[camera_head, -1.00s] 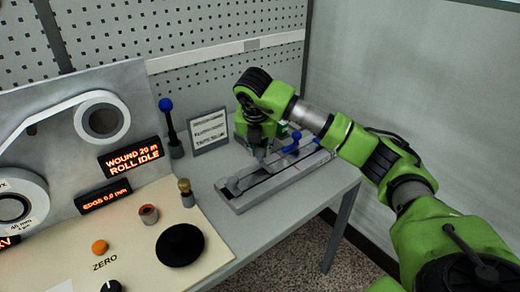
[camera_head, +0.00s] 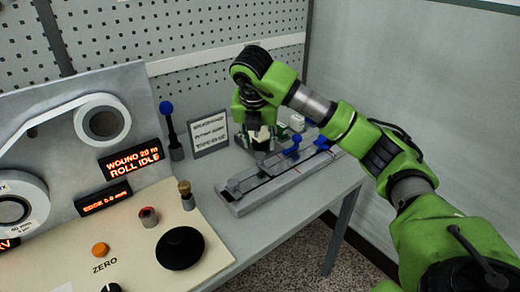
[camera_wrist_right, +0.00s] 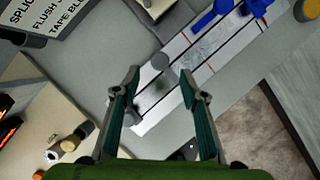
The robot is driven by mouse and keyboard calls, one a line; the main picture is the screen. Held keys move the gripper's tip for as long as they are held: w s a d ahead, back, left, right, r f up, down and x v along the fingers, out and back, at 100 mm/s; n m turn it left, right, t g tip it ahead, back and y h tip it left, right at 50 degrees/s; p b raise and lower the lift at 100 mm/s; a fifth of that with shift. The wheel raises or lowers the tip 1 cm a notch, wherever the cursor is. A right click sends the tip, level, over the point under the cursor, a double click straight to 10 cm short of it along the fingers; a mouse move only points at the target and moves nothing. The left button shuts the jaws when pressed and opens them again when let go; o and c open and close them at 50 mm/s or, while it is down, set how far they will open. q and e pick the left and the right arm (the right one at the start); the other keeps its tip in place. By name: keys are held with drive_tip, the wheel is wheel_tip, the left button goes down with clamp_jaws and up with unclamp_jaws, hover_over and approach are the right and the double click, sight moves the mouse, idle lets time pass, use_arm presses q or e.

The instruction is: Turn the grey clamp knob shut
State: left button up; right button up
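The grey splicing block (camera_head: 240,207) lies on the bench at the right, and it also crosses the right wrist view (camera_wrist_right: 148,122). A round grey knob (camera_wrist_right: 160,62) shows on its edge in the right wrist view, between and just beyond my fingertips. My right gripper (camera_head: 262,146) is above the block, fingers pointing down; in the wrist view (camera_wrist_right: 162,76) they are apart, with nothing held. In the head view my gripper hides the knob. My left gripper is not in view.
Blue clamps (camera_head: 291,147) stand on the block, right of my gripper. A sign (camera_head: 209,133) and a blue-topped lever (camera_head: 170,130) stand to the left. The cream control panel (camera_head: 135,222) with a black knob (camera_head: 180,248) is in front left. A wall is on the right.

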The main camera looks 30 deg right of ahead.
drive_tip(key=v, duration=0.6)
idle(0.5)
